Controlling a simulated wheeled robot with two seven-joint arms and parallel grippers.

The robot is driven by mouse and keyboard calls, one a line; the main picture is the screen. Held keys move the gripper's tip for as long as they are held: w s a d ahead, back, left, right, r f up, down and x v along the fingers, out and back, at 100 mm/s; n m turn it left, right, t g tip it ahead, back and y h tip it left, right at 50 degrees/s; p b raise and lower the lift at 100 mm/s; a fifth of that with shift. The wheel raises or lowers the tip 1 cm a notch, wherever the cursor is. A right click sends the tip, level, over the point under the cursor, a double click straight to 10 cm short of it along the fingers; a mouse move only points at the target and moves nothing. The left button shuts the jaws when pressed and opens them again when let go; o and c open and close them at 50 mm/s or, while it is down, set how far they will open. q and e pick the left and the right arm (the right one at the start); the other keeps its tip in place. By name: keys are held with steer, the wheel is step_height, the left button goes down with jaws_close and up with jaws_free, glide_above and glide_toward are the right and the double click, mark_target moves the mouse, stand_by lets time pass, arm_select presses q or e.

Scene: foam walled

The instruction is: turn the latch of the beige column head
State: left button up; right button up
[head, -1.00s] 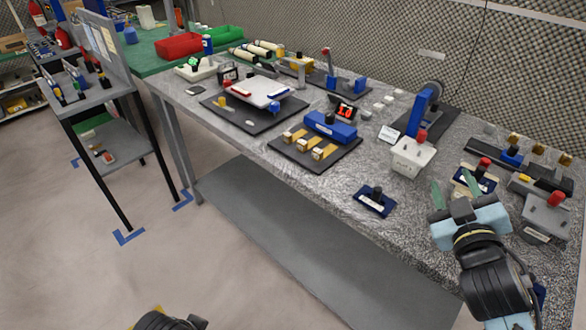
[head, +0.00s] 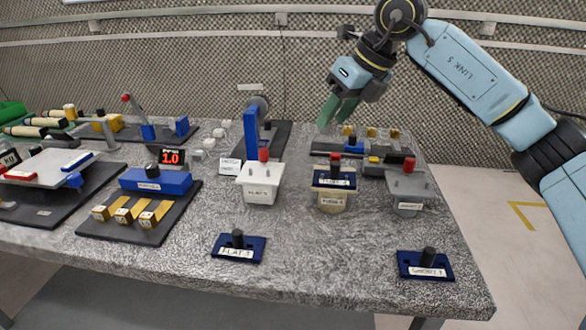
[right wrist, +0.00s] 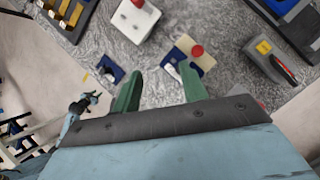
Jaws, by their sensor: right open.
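The beige column head (head: 332,201) stands upright on the table, with a dark blue plate (head: 335,180) and a red knob (head: 336,160) on top. In the right wrist view the beige head (right wrist: 203,63) lies just beyond the fingertips, its blue plate beside the red knob (right wrist: 197,51). I cannot single out the latch. My right gripper (head: 338,113) is open and empty, in the air above and behind the column head; its green fingers (right wrist: 157,83) are apart and touch nothing. My left gripper is not in the head view.
A white head (head: 262,183) with a red knob stands to the left, a grey one (head: 409,190) close on the right. Two dark blue plates (head: 239,248) (head: 426,266) lie near the front edge. Bare table lies between them.

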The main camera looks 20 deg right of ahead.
mark_target(336, 154)
steer(key=d+m+h, duration=0.1)
steer(key=d+h, duration=0.1)
steer(key=d, duration=0.3)
steer(key=b+x, duration=0.3)
steer(key=x, duration=0.7)
steer(key=shift+f+b, duration=0.35)
steer(key=shift+f, duration=0.05)
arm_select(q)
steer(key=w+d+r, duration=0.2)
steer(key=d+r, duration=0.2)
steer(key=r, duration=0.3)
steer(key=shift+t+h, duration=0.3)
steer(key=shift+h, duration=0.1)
arm_select(e)
steer(key=shift+w+f, duration=0.25)
steer(key=shift+f, duration=0.25)
jaws_close()
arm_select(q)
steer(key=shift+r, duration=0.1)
